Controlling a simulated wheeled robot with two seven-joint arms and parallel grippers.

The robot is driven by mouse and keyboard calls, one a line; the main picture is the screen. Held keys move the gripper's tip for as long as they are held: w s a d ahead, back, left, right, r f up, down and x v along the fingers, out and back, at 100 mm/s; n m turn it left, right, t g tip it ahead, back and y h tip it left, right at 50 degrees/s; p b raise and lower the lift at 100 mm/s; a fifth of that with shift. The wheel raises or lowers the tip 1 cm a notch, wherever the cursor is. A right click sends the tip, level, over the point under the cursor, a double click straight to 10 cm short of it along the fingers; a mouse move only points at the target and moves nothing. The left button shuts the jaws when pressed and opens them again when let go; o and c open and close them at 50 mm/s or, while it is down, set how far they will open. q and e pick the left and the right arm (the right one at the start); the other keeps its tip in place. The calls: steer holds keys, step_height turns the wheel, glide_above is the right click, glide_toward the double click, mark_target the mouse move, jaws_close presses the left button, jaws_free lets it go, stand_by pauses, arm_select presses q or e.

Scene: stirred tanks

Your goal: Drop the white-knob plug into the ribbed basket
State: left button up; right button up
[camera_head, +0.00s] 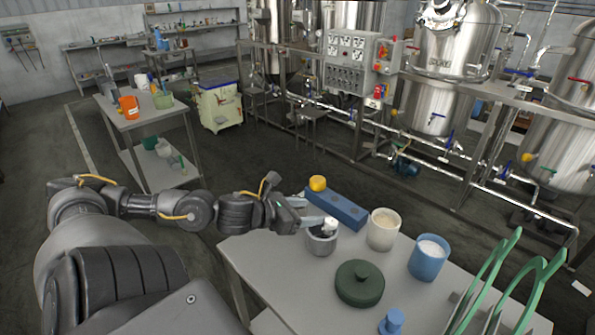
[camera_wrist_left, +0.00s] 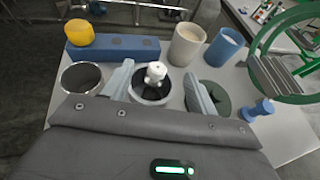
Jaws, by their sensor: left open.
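The white-knob plug (camera_head: 330,224) sits upright in the mouth of a small grey cup (camera_head: 319,244) on the near table. Its white knob also shows in the left wrist view (camera_wrist_left: 155,73), above a dark round top. My left gripper (camera_head: 317,212) is open, with one finger on each side of the plug in the wrist view. Whether the fingers touch it I cannot tell. A grey ribbed piece with green loop handles (camera_head: 486,277), apparently the ribbed basket, stands at the table's right; the wrist view shows its ribs (camera_wrist_left: 277,74). My right gripper is not in view.
Beside the plug are a blue block (camera_head: 337,208), a yellow knob (camera_head: 317,183), a cream cup (camera_head: 383,230), a blue cup (camera_head: 428,259), a dark green lid (camera_head: 360,284) and a blue plug (camera_head: 392,321). An open metal cup (camera_wrist_left: 82,78) stands left of the fingers in the wrist view.

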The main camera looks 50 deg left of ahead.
arm_select(q)
steer(key=shift+p+v, duration=0.5)
steer(key=shift+v, duration=0.9)
